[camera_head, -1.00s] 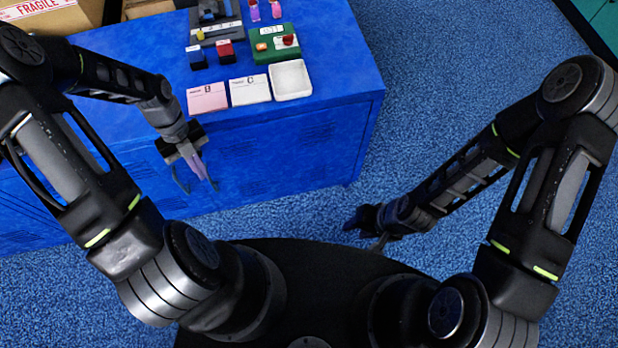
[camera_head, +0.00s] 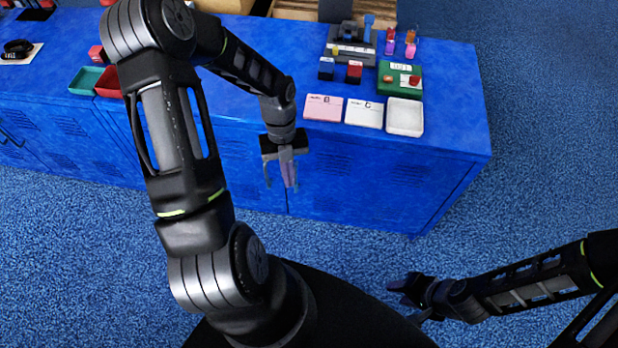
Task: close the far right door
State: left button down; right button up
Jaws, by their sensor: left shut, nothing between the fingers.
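The blue cabinet (camera_head: 462,130) has vented doors along its front. Its far right door (camera_head: 350,185) lies right of a vertical seam and looks flush with the front; a small gap cannot be ruled out from this angle. My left gripper (camera_head: 284,182) is shut and empty, pointing down in front of the cabinet by that seam. Whether it touches the door cannot be told. My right gripper (camera_head: 408,300) is low over the carpet, right of my base and apart from the cabinet; its jaw opening is unclear.
On the cabinet top are a pink card (camera_head: 323,108), a white card (camera_head: 364,114), a white tray (camera_head: 404,118), a green box (camera_head: 400,80) and a red bin (camera_head: 108,83). My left arm hides part of the front. Blue carpet (camera_head: 540,170) is clear at the right.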

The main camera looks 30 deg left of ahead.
pick_arm(q)
jog(key=w+r, duration=0.3)
jog(key=r, duration=0.4)
jog(key=shift+w+a+r, duration=0.25)
jog(key=shift+a+r, duration=0.05)
jog(key=shift+a, duration=0.05)
jog(key=w+d+f+n+t+h, duration=0.1)
jog(key=w+d+f+n+t, duration=0.3)
jog(key=n, duration=0.7)
jog(key=w+d+f+n+t, duration=0.15)
jog(key=d+f+n, duration=0.4)
jog(key=n, duration=0.55)
jog(key=s+d+f+n+g, duration=0.1)
jog(key=s+d+f+n, duration=0.2)
jog(key=s+d, duration=0.4)
jog(key=s+d+f+n+g, duration=0.1)
jog(key=s+d+f+n, duration=0.2)
jog(key=s+d+f, duration=0.2)
jog(key=s+d, duration=0.3)
jog(key=s, duration=0.1)
jog(key=shift+n, duration=0.4)
